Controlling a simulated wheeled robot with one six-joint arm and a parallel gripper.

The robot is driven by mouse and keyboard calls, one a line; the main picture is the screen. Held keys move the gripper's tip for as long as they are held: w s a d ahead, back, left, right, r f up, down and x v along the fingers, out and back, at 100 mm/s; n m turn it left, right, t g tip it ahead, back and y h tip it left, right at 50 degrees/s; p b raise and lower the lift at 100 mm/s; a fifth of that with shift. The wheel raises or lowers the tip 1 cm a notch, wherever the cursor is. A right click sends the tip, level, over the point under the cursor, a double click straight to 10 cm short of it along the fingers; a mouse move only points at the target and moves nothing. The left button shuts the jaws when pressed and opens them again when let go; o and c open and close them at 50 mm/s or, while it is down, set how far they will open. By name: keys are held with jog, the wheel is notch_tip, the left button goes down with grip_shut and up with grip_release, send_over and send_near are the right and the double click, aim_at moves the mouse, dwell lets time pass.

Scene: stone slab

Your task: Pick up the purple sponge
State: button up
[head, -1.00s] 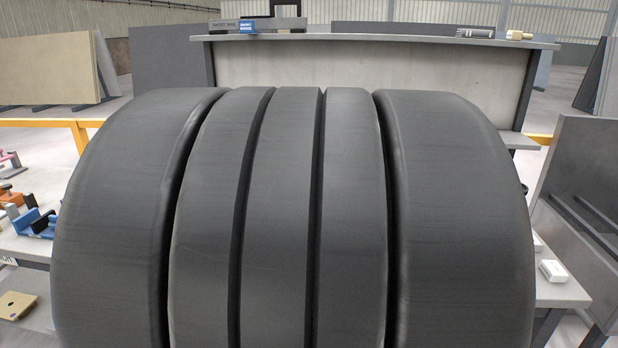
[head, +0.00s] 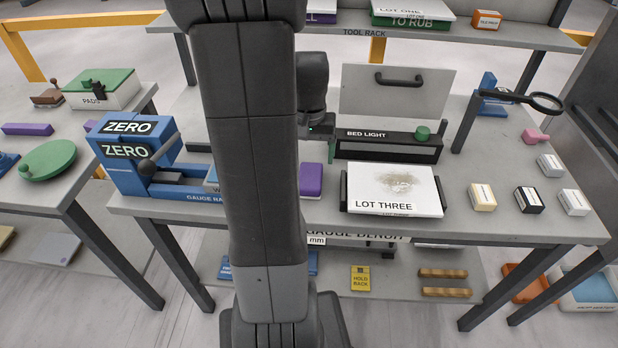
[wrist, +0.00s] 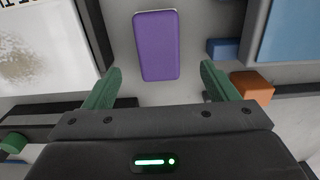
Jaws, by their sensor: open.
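The purple sponge (head: 311,180) lies on the middle bench, between my arm and the white LOT THREE slab (head: 390,202). In the wrist view the sponge (wrist: 156,45) is a rounded purple block on the grey bench top. My gripper (wrist: 159,72) is open, with its two green fingers apart and nothing between the tips. The sponge lies just beyond the fingertips, roughly centred between them. In the head view my arm covers part of the bench, and my gripper is mostly hidden.
The black BED LIGHT unit (head: 388,144) stands behind the slab. The blue ZERO gauge (head: 140,150) stands left. In the wrist view an orange block (wrist: 252,87) and a small blue block (wrist: 223,48) lie right of the sponge. Another purple block (head: 27,129) lies on the left table.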

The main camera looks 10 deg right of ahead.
aim_at(310, 174)
notch_tip(310, 174, down, 8)
jog(key=shift+s+r, duration=0.1)
jog(key=shift+r, duration=0.15)
jog(key=c, duration=1.1)
